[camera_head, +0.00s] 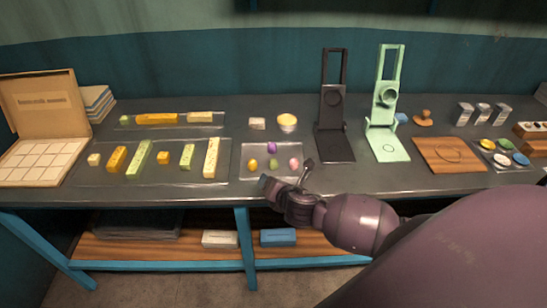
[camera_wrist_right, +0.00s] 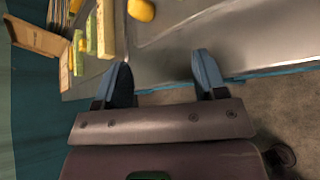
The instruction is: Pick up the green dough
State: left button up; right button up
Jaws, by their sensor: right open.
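The green dough (camera_head: 273,163) is a small ball on a clear tray (camera_head: 247,148) near the table's front edge. A yellow dough ball (camera_head: 253,164), a purple one (camera_head: 272,147) and a pink one (camera_head: 294,163) lie around it. My right gripper (camera_head: 285,176) is open and empty, at the tray's front edge just nearer than the green dough. In the right wrist view, my right gripper (camera_wrist_right: 162,72) has its blue fingers spread with nothing between them. A yellow ball (camera_wrist_right: 141,10) shows at the top there; the green dough is not visible. My left gripper is not in view.
A tray with yellow and green blocks (camera_head: 140,160) lies to the left. A black press (camera_head: 335,112) and a mint green press (camera_head: 386,108) stand behind to the right. A wooden board (camera_head: 424,160) lies farther right. The table's front edge is close to my gripper.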

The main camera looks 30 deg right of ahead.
aim_at(274, 165)
jog(key=d+n, duration=0.1)
jog(key=n, duration=0.1)
jog(key=d+r+n+h, duration=0.1)
jog(key=w+d+n+h, duration=0.1)
jog(key=n, duration=0.1)
jog(key=shift+r+n, duration=0.3)
jog(key=shift+r, duration=0.05)
jog(key=shift+w+d+n, duration=0.1)
jog(key=shift+d+n, duration=0.1)
jog(key=shift+n, duration=0.1)
jog(key=shift+w+d, duration=0.1)
jog(key=shift+w, duration=0.15)
jog(key=x, duration=0.4)
jog(key=shift+w+d+f, duration=0.1)
jog(key=shift+w+d, duration=0.05)
jog(key=shift+w, duration=0.2)
jog(key=shift+f+x, duration=0.25)
jog(key=shift+x, duration=2.5)
jog(key=shift+s+d, duration=0.1)
jog(key=shift+s, duration=0.05)
jog(key=shift+c, duration=0.5)
jog(key=c, duration=0.9)
